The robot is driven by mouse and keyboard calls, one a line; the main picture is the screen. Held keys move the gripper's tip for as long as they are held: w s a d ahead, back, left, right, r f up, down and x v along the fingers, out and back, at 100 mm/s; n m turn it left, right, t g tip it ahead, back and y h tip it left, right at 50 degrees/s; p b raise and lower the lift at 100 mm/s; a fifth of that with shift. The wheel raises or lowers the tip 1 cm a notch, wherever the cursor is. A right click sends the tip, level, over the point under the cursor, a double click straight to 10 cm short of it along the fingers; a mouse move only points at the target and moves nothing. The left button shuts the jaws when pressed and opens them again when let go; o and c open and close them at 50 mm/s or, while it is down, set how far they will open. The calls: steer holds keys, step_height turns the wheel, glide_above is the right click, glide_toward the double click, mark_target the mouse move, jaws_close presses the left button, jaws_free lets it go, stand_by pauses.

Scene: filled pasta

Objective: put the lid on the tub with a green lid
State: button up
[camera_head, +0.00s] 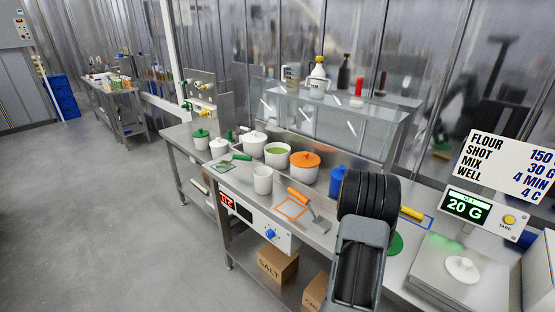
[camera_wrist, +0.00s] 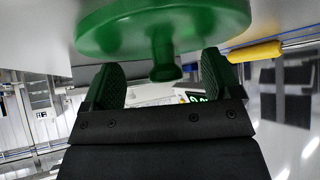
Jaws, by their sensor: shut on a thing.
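The green lid (camera_wrist: 163,22) fills the top of the wrist view, its knob (camera_wrist: 164,62) between the two fingers of my gripper (camera_wrist: 161,66). My gripper is shut on this lid. In the head view a part of the green lid (camera_head: 396,244) shows low over the counter, beside my dark wrist, which hides the fingertips. A white tub (camera_head: 278,163) with green inside and no lid on it stands at the back of the counter, left of the tub with an orange lid (camera_head: 305,159). A smaller white pot with a green lid (camera_head: 200,133) stands further left.
White lidded tubs (camera_head: 253,145) and a white cup (camera_head: 263,181) stand near the open tub. An orange-handled scraper (camera_head: 317,222), a blue container (camera_head: 337,181) and a yellow-handled tool (camera_head: 413,213) lie or stand nearer my arm. A scale (camera_head: 460,275) is at right.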

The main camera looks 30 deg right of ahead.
steer(key=shift+a+f, duration=0.1)
steer(key=shift+f, duration=0.35)
steer(key=shift+c, duration=0.2)
steer(key=shift+w+r, duration=0.1)
steer(key=shift+r, duration=0.3)
jaws_close()
steer(key=shift+d+r+p, duration=0.15)
steer(key=shift+r+p, duration=0.05)
steer(key=shift+r, duration=0.9)
steer(key=shift+d+r+p, duration=0.1)
steer(key=shift+r+p, duration=0.05)
steer(key=shift+r, duration=0.95)
